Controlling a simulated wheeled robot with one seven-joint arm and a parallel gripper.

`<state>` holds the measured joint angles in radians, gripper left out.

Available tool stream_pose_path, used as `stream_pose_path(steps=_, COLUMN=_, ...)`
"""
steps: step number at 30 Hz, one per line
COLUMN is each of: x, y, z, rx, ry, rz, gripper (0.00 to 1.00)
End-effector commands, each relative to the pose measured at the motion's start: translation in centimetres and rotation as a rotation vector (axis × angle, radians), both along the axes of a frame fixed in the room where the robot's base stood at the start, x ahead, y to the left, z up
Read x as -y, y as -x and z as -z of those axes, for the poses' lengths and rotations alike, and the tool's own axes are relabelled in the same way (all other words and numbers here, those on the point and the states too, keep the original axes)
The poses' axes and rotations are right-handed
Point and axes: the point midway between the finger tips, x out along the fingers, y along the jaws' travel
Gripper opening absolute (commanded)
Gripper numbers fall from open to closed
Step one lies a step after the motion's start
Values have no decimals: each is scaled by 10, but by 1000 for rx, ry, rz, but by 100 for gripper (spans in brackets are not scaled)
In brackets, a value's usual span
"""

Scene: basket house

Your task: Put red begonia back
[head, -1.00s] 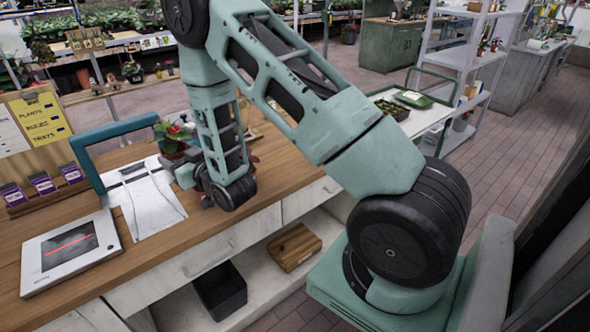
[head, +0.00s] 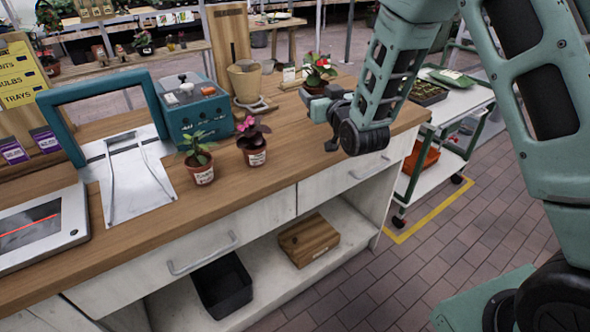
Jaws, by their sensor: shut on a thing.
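The red begonia (head: 319,68), with red flowers and green leaves in a small pot, is in the head view at the far right part of the wooden counter (head: 150,231). My gripper (head: 322,94) is shut on it, at the pot, on the near side. The gripper partly hides the pot, and I cannot tell whether its base touches the counter. Two other potted plants stand on the counter further left: a pink-leaved one (head: 254,156) and a green one (head: 201,174), both with white labels.
A teal box (head: 196,118), a beige pot on a wooden stand (head: 245,82) and a teal-handled frame (head: 66,124) stand on the counter. A tablet-like screen (head: 42,228) lies at left. A white cart (head: 462,100) with a seedling tray is at right.

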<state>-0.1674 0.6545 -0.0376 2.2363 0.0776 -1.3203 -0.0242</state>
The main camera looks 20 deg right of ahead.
Motion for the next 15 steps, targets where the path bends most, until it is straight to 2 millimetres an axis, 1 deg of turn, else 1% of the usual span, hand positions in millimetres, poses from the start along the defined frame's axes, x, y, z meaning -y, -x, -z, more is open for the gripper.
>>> stream_pose_path(steps=1, x=-10, y=-3, z=16, rx=9, ry=-2, rz=-10, gripper=34)
stream_pose_path(steps=3, x=-20, y=-5, z=21, rx=7, ry=-3, rz=-20, gripper=34)
stream_pose_path(steps=9, x=-46, y=-9, z=27, rx=4, ry=-15, rz=-45, gripper=34)
stream_pose_path(steps=15, x=-59, y=-8, z=25, rx=1, ry=-26, rz=-59, gripper=34)
